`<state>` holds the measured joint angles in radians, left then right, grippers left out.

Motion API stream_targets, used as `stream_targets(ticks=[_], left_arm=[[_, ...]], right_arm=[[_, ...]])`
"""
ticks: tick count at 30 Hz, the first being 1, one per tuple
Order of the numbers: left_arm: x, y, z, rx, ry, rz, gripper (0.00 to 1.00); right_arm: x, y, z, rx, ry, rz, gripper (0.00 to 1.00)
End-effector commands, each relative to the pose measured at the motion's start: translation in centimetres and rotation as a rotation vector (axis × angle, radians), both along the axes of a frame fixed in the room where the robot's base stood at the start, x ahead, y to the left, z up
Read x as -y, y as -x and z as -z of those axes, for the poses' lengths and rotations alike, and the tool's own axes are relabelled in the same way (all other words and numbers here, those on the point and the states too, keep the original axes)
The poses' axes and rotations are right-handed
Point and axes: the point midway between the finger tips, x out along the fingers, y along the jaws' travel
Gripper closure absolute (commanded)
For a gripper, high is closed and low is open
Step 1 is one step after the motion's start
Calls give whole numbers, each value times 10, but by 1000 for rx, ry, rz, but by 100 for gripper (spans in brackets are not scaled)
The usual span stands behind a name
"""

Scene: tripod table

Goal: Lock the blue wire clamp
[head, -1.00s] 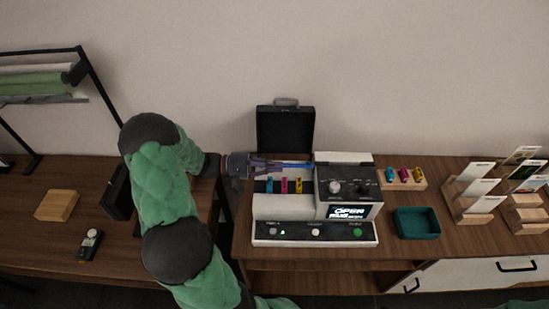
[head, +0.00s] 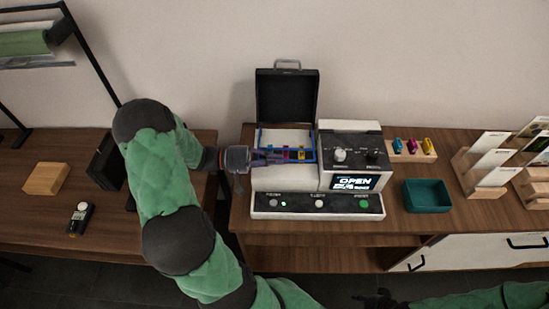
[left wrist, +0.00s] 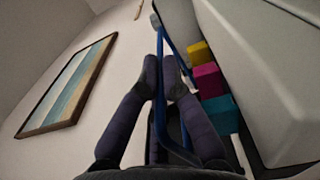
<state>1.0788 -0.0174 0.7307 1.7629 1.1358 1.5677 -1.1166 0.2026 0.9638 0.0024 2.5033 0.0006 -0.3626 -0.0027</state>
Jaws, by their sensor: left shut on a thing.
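The white machine (head: 285,180) stands on the table with a black lid (head: 287,95) raised at its back. The blue wire clamp (head: 316,140) is a thin wire frame around the small coloured blocks in the machine; its front bar crosses beside them. It also shows in the left wrist view (left wrist: 161,90), running between my fingers. My left gripper (head: 268,156) reaches in from the left and is shut on this wire; its fingertips also show in the left wrist view (left wrist: 163,75). My right gripper (head: 378,300) is at the bottom edge, small and dark; its jaws are unclear.
The blocks are yellow (left wrist: 200,53), magenta (left wrist: 208,81) and teal (left wrist: 222,115). A control box (head: 352,182) reads OPEN. A teal tray (head: 427,196), a wooden block holding small coloured pieces (head: 411,156) and card stands (head: 480,172) are to the right. A front panel carries buttons.

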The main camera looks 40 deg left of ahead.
Motion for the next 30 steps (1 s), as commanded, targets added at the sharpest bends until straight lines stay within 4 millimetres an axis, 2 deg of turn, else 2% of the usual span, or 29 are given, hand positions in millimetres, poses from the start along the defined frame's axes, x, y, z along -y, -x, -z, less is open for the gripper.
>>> stream_targets(ticks=[13, 16, 17, 26, 30], left_arm=[[-1, 0, 1, 0, -2, -4, 100], [-1, 0, 1, -1, -1, -4, 71], [-1, 0, 1, -1, -1, -4, 69], [-1, 0, 1, -1, 1, -2, 69], [-7, 5, 1, -1, 0, -3, 69]], right_arm=[[0, 0, 1, 0, 0, 0, 60], [0, 0, 1, 0, 0, 0, 60], [0, 0, 1, 0, 0, 0, 60], [0, 0, 1, 0, 0, 0, 60], [0, 0, 1, 0, 0, 0, 60]])
